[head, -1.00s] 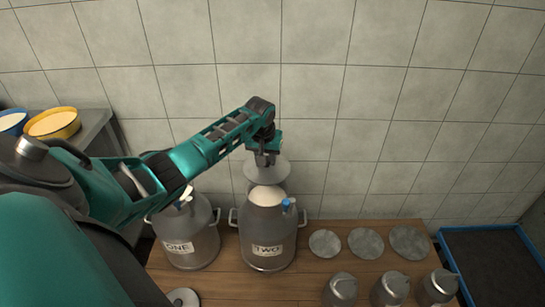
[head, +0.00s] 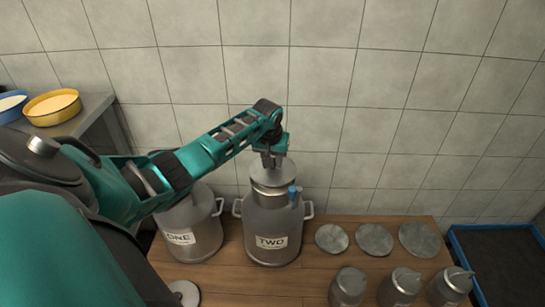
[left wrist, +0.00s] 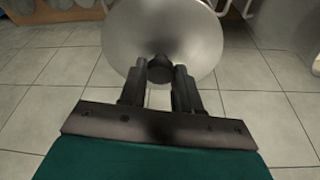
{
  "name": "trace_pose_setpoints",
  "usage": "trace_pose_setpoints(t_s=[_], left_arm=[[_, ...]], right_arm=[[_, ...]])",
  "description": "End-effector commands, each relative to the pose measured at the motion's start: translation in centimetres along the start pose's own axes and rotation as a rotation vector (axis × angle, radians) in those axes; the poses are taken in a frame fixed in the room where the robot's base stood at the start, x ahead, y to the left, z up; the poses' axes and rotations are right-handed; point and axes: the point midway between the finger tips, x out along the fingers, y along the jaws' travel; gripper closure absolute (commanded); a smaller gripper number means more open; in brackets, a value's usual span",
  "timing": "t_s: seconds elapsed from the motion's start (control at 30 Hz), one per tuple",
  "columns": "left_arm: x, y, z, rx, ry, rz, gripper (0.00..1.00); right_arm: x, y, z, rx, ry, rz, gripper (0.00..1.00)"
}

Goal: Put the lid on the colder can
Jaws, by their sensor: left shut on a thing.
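Can TWO (head: 272,228) stands upright on the wooden table, with a blue-topped thermometer-like piece (head: 293,192) at its neck. Can ONE (head: 192,232) stands to its left, its upper part partly hidden by my left arm. My left gripper (head: 272,162) is shut on the knob of a round metal lid (head: 272,174), which is at the mouth of can TWO; I cannot tell whether it is fully seated. In the left wrist view the lid (left wrist: 165,30) shows between and beyond the fingers (left wrist: 160,75). Another lid (head: 184,293) lies at the table's front left. My right gripper is not in view.
Three flat grey discs (head: 375,240) lie to the right of can TWO. Three small cans (head: 400,288) stand in front of them. A blue-rimmed tray (head: 456,240) is at the right. Yellow (head: 52,108) and blue bowls sit on a side table at the left. A tiled wall is behind.

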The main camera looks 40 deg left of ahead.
Motion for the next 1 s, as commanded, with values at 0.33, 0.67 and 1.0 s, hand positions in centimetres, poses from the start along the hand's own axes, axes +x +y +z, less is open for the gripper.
trace_pose_setpoints(t_s=[0.33,0.67,1.0], left_arm=[[-0.07,0.02,-0.05,0.0,0.001,0.0,1.0],[-0.2,0.01,-0.03,0.0,0.0,0.0,1.0],[-0.15,0.0,0.03,0.0,0.001,0.0,1.0]], right_arm=[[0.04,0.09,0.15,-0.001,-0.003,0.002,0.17],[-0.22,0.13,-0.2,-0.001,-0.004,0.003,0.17],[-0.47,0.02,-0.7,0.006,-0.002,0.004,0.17]])
